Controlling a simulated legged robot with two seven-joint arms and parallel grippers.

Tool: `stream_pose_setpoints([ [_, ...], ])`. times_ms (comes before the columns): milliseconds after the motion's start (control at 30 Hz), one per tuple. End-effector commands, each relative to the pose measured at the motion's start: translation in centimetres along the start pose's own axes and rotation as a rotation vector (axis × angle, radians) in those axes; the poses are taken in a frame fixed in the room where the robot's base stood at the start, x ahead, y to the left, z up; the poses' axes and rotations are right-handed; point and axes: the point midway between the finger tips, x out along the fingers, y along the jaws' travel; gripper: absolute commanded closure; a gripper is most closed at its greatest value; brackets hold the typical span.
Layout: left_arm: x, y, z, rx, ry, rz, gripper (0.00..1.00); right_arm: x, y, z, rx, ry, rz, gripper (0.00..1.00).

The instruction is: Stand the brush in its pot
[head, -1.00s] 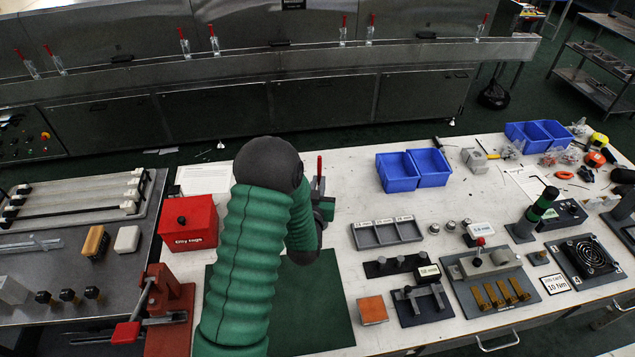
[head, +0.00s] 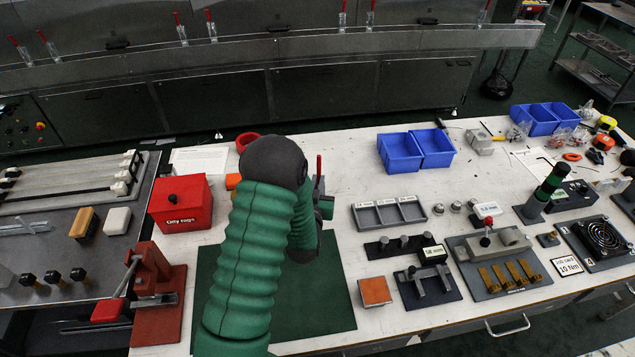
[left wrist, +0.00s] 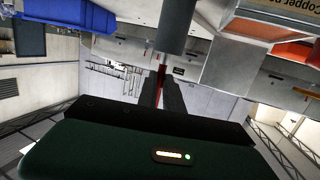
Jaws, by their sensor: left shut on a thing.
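My left gripper (head: 322,197) is beyond my green arm in the head view, above the bench and mostly hidden by the arm. It is shut on a slim red handle (head: 319,168), which stands about upright and seems to be the brush's. In the left wrist view the fingers (left wrist: 165,95) close on a narrow red strip (left wrist: 161,75). A grey cylinder (left wrist: 176,25) is just beyond the fingertips; I cannot tell whether it belongs to the brush. A round red rim (head: 247,142), possibly the pot, shows behind my arm, partly hidden. My right gripper is out of view.
A red box (head: 180,205) stands left of my arm. A green mat (head: 325,310) lies under the arm. Blue bins (head: 435,147), a grey divided tray (head: 390,213) and several fixtures stand to the right. The white bench behind the gripper (head: 345,155) has free room.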

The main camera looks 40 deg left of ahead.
Motion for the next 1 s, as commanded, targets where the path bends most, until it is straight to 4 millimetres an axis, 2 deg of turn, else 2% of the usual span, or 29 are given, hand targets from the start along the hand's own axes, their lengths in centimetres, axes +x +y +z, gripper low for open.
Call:
stream_pose_setpoints([
  [267, 0.0, -0.1, 0.1, 0.000, 0.000, 0.000, 1.00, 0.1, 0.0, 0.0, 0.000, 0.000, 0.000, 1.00],
  [300, 0.0, -0.1, 0.1, 0.000, 0.000, 0.000, 0.84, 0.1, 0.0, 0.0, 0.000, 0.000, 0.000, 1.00],
  [467, 0.1, -0.1, 0.1, 0.000, 0.000, 0.000, 0.64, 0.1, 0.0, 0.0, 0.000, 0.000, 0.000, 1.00],
  [800, -0.3, 0.0, 0.1, 0.000, -0.001, 0.000, 0.64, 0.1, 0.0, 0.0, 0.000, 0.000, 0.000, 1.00],
  [867, -0.9, 0.0, 0.2, 0.000, -0.001, 0.000, 0.64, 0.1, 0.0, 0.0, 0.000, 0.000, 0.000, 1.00],
  [1000, -4.0, 0.0, 0.3, 0.002, -0.004, 0.001, 0.64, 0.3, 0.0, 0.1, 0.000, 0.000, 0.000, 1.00],
])
